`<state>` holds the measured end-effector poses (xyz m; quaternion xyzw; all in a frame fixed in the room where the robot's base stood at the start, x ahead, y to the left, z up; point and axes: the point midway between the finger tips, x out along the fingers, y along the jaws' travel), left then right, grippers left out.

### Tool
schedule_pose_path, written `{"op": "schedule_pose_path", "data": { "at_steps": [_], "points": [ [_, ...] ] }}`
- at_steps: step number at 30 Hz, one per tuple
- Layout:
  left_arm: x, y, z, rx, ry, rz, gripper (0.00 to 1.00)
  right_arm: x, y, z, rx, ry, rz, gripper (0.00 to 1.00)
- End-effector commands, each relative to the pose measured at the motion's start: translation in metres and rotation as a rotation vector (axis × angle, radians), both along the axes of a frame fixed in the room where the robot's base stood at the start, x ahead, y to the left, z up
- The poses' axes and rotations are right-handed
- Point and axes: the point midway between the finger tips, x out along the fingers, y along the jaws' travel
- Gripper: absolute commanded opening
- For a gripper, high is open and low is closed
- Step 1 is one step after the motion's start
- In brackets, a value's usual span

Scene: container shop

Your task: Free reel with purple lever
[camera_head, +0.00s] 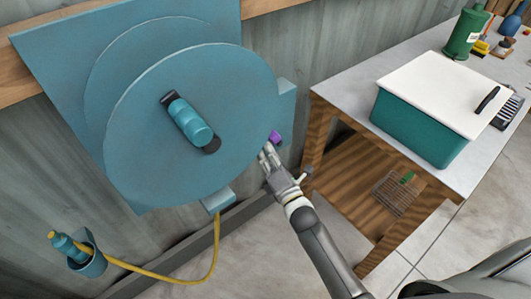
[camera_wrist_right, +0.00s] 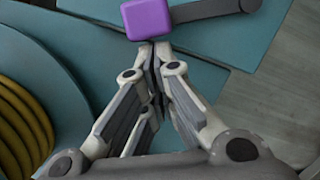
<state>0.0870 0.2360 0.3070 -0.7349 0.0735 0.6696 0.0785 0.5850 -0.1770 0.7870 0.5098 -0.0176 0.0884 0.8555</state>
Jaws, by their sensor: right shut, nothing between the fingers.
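The blue reel (camera_head: 235,110) is a large round disc mounted on a blue wall plate, with a blue crank handle at its centre. The purple lever (camera_head: 275,137) shows at the reel's right edge. In the right wrist view the purple lever (camera_wrist_right: 155,18) is a rounded block on a dark arm. My right gripper (camera_head: 265,154) is just below the lever, its fingers shut and empty. In the wrist view my right gripper (camera_wrist_right: 152,50) has its fingertips at the lever's lower edge; I cannot tell whether they touch. My left gripper is not in view.
A yellow hose (camera_head: 217,250) hangs from the reel to a nozzle in a blue holder (camera_head: 88,262) at lower left. A workbench (camera_head: 345,90) with a teal, white-lidded box (camera_head: 420,125) stands right of my arm. Coiled hose (camera_wrist_right: 22,125) shows in the wrist view.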

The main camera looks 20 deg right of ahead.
Motion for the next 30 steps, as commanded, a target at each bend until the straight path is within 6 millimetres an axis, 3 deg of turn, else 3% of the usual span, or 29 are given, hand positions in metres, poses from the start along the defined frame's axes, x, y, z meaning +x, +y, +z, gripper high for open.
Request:
{"op": "schedule_pose_path", "data": {
  "at_steps": [17,30],
  "points": [
    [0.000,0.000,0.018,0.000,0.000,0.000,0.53,0.002,-0.007,0.012,0.098,0.036,-0.001,0.00],
    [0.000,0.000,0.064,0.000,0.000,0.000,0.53,0.011,-0.030,0.039,0.374,0.137,-0.001,0.00]
  ]
}}
